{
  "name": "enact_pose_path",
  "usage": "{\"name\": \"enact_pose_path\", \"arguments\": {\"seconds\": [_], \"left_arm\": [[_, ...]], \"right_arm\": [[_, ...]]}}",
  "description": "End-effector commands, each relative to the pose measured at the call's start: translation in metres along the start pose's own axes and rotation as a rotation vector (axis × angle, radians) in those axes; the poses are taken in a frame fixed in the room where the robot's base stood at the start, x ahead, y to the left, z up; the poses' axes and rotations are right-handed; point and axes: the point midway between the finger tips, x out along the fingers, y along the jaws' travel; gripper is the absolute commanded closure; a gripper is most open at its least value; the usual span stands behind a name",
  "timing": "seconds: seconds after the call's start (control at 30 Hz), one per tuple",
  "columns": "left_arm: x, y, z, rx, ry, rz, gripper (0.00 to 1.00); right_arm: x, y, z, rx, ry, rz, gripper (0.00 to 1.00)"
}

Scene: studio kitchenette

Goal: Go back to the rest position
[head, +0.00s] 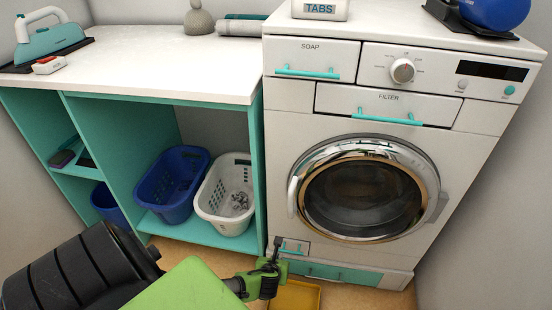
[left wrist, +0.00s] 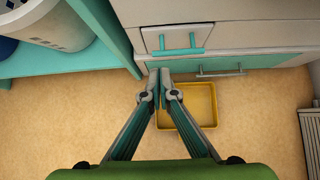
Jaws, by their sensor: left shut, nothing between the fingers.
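My left gripper (head: 271,262) is low in front of the washing machine (head: 455,165), by its bottom left corner. In the left wrist view my left gripper (left wrist: 159,72) has its two fingertips together with nothing between them. The fingertips are close to the small lower flap (left wrist: 185,40) with a teal handle; I cannot tell whether they touch anything. My right gripper is not in view.
A yellow tray (left wrist: 196,88) lies on the floor below the machine. A blue basket (head: 170,185) and a white basket (head: 222,213) stand in the teal shelf unit (head: 258,165) at left. An iron (head: 50,46) stands on the worktop.

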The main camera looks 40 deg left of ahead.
Motion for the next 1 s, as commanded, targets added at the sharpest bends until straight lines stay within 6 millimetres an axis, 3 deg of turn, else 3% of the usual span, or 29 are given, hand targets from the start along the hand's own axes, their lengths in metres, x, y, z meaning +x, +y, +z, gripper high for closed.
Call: {"name": "enact_pose_path", "arguments": {"seconds": [0.3,0.7,0.77,0.87,1.0], "left_arm": [[-0.037,0.000,-0.006,0.002,0.008,-0.001,1.00],[-0.046,-0.003,-0.011,-0.041,0.020,-0.002,1.00],[-0.053,-0.009,-0.019,-0.128,0.040,-0.003,1.00],[-0.074,-0.025,-0.038,-0.408,0.103,0.008,1.00],[-0.121,-0.048,-0.069,-0.982,0.232,0.085,1.00]], "right_arm": [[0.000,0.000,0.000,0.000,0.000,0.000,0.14],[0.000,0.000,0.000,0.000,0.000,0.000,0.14],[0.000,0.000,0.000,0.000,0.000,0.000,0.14],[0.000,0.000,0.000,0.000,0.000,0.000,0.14],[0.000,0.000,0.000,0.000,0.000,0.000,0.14]]}}
